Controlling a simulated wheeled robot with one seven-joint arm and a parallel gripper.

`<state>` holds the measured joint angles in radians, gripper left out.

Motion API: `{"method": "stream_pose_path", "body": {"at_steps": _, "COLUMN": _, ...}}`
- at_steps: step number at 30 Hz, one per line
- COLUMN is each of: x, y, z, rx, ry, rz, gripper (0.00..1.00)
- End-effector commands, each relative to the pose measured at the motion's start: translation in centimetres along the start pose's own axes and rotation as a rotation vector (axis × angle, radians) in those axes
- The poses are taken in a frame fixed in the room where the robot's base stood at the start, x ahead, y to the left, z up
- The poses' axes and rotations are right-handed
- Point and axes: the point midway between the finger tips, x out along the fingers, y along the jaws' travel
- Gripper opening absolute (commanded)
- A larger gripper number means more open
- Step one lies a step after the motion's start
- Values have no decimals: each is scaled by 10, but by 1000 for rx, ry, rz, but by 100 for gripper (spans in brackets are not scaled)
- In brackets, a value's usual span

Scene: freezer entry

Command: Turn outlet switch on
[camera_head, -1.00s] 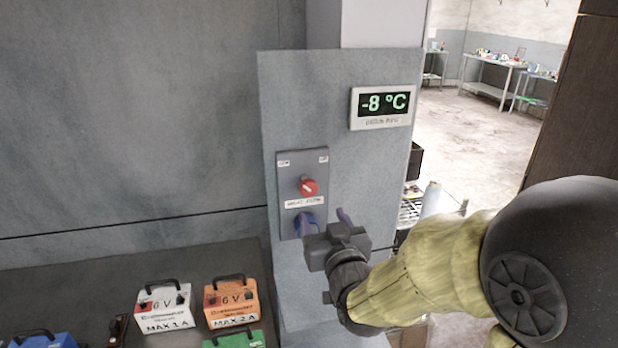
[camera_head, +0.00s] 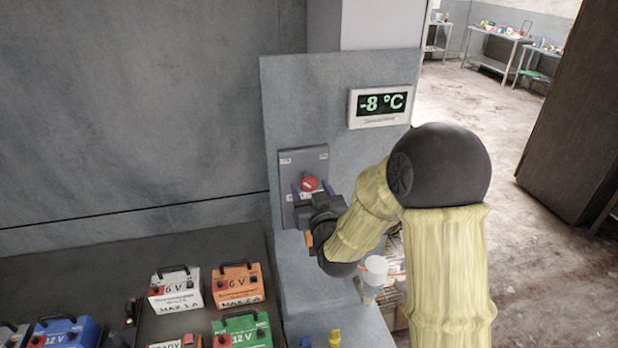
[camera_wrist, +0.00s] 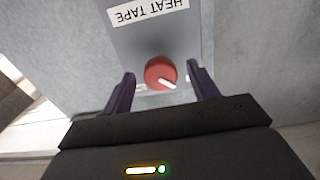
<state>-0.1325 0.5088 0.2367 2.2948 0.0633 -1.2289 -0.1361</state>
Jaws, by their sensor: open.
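The outlet switch is a red round knob (camera_head: 309,184) with a white pointer line, on a grey plate (camera_head: 316,160) fixed to the grey panel. In the wrist view the red knob (camera_wrist: 160,73) sits between my gripper's two purple fingers, with its white line slanting toward the lower right of the picture. My gripper (camera_head: 313,190) is open, with one finger on each side of the knob. In the wrist view my gripper (camera_wrist: 161,88) shows a gap on both sides of the knob. A "HEAT TAPE" label (camera_wrist: 149,11) shows upside down.
A display (camera_head: 381,104) reading -8 °C is above and right of the plate. Several power boxes, including an orange one (camera_head: 237,284) and a green one (camera_head: 243,331), stand on the dark bench at lower left. A white cup-like object (camera_head: 376,268) is below my arm.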

Motion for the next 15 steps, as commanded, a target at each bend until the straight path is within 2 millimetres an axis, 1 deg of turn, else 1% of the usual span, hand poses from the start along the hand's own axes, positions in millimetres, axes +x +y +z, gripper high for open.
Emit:
{"method": "stream_pose_path", "body": {"at_steps": 1, "x": 8, "y": 0, "z": -3, "rx": 1, "ry": -1, "rz": 0, "gripper": 59}}
{"method": "stream_pose_path", "body": {"at_steps": 3, "x": 15, "y": 0, "z": -2, "rx": 1, "ry": -2, "rz": 0, "gripper": 59}}
{"method": "stream_pose_path", "body": {"at_steps": 6, "x": 22, "y": 0, "z": -1, "rx": 1, "ry": -2, "rz": 0, "gripper": 59}}
{"method": "stream_pose_path", "body": {"at_steps": 15, "x": 25, "y": 0, "z": 0, "rx": 1, "ry": -1, "rz": 0, "gripper": 59}}
